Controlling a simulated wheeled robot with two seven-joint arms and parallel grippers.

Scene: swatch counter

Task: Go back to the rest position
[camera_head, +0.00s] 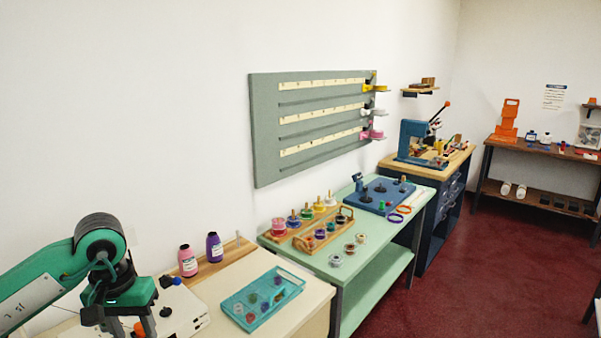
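My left arm, green with dark joints, comes in from the left and bends down over the near end of the cream counter (232,259). My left gripper (118,322) is at its lower end, partly cut off by the bottom edge of the picture. Its fingertips are not clear, and I cannot tell whether it is open or holds anything. My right gripper is not in view.
A mint table (378,240) with wooden racks follows. Red floor (455,275) lies open to the right.

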